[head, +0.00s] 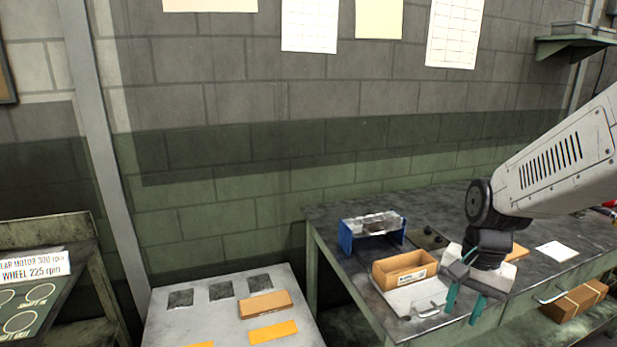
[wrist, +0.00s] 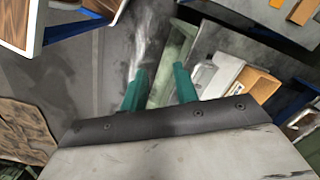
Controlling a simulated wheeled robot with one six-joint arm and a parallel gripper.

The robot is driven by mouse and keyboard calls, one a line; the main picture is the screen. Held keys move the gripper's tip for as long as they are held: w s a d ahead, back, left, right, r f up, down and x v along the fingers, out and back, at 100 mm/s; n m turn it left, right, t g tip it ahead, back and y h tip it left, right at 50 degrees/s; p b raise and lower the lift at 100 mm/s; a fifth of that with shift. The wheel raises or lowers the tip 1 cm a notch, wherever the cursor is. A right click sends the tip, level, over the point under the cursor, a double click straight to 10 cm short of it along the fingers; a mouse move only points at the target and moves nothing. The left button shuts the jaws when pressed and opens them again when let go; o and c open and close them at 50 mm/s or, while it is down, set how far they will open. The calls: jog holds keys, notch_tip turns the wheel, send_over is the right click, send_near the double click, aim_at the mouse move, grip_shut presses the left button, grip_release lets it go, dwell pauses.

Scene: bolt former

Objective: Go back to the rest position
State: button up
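My gripper (head: 464,304) hangs from my arm at the right of the head view, with its teal fingers pointing down. It appears in front of the dark workbench's (head: 327,226) near edge. In the wrist view, my gripper (wrist: 160,87) shows two teal fingers standing apart with nothing held between them. Only background shows in the gap.
On the workbench are an open cardboard box (head: 404,268), a blue-ended holder (head: 372,228) and a white paper (head: 556,251). A brown carton (head: 575,299) sits on the lower shelf. A grey table (head: 220,318) with orange pieces stands left. A sign board (head: 35,290) is far left.

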jog(key=s+a+r+n, duration=0.1)
jog(key=s+r+n, duration=0.3)
jog(key=s, duration=0.4)
jog(key=s+a+r+n+t, duration=0.1)
jog(key=s+r+n, duration=0.3)
jog(key=s, duration=0.5)
jog(key=shift+a+r+t+h, duration=0.3)
jog(key=shift+r+h, duration=0.1)
jog(key=shift+r, duration=0.8)
